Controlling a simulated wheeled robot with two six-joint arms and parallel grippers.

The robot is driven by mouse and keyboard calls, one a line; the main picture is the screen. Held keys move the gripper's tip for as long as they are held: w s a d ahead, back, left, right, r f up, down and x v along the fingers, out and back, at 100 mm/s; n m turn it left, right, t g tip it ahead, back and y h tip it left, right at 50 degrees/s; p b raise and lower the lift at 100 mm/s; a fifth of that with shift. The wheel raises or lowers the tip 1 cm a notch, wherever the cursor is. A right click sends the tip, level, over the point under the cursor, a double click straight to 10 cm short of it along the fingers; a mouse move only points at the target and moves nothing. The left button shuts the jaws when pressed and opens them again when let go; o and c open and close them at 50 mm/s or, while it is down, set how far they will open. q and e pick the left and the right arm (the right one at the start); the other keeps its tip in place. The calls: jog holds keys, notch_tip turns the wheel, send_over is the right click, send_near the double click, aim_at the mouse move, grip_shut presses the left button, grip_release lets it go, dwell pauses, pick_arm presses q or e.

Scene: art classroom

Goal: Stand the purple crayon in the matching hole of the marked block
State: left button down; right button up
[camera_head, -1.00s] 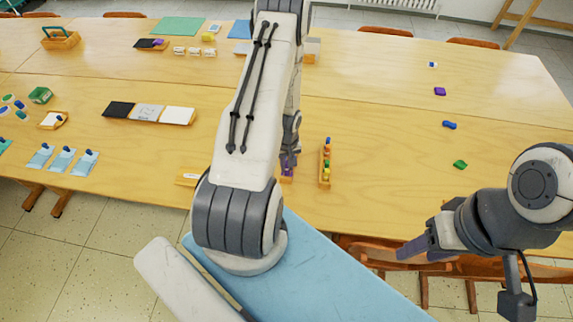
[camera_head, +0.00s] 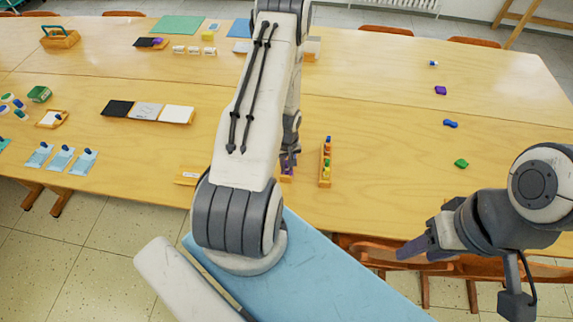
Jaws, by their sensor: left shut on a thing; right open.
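My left arm reaches over the table from the front, and its gripper (camera_head: 289,161) is low near the table's front edge. It is shut on the purple crayon (camera_head: 287,169), of which only a small part shows. The crayon is right over or in a small orange-brown block (camera_head: 287,179); I cannot tell whether it is seated in a hole. The arm hides much of this spot, and any mark on the block is too small to read. My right gripper (camera_head: 404,252) is open and empty, off the table's front edge.
A narrow wooden holder (camera_head: 325,181) with several coloured pieces stands just right of the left gripper. A small wooden tray (camera_head: 186,177) lies left of the arm. Purple (camera_head: 440,90), blue (camera_head: 450,124) and green (camera_head: 461,163) pieces lie at the right, with clear table between.

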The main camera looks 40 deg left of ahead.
pick_arm(q)
jog(key=shift+f+b, duration=0.35)
dwell(0.4)
jog(key=c, duration=0.7)
grip_release()
jog(key=shift+o, duration=1.1)
jog(key=shift+r, duration=0.1)
jog(key=shift+r+p, duration=2.95)
jog(key=shift+p, duration=0.1)
